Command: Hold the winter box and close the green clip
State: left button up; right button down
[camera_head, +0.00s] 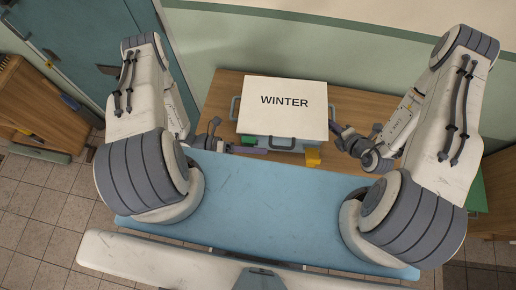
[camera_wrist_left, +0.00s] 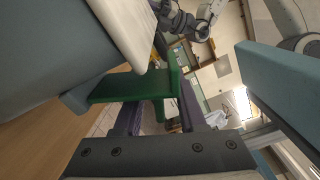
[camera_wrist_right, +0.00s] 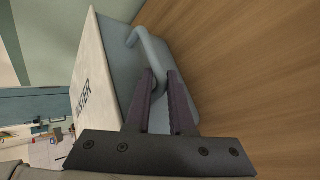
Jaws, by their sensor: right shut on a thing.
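The winter box (camera_head: 285,107) has a white lid marked WINTER and a grey body, and it stands on the wooden table with its lid down. The green clip (camera_head: 249,141) is at its front left; in the left wrist view the green clip (camera_wrist_left: 125,87) juts out from the box's side. My left gripper (camera_head: 236,148) is at the clip, fingers apart, with a green part showing between the fingers (camera_wrist_left: 158,112); contact cannot be told. My right gripper (camera_head: 336,130) is shut on the box's grey right handle (camera_wrist_right: 150,50), seen between its fingers (camera_wrist_right: 161,88).
A yellow clip (camera_head: 313,157) hangs at the box's front right, with a grey front handle (camera_head: 283,146) between the clips. A blue surface (camera_head: 260,195) lies in front of the wooden table (camera_head: 222,95). A green wall stands close behind.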

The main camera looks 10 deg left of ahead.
pick_arm(q)
grip_shut()
jog(key=shift+w+a+r+n, duration=0.1)
jog(key=shift+w+r+n, duration=0.15)
jog(key=shift+n, duration=0.55)
jog(key=shift+w+d+r+n, duration=0.15)
jog(key=shift+w+n, duration=0.2)
jog(key=shift+n, duration=0.45)
jog(key=shift+w+a+r+n, duration=0.2)
jog(key=shift+w+n, duration=0.1)
jog(key=shift+n, duration=0.5)
grip_release()
jog(key=s+a, duration=0.1)
jog(key=a, duration=1.1)
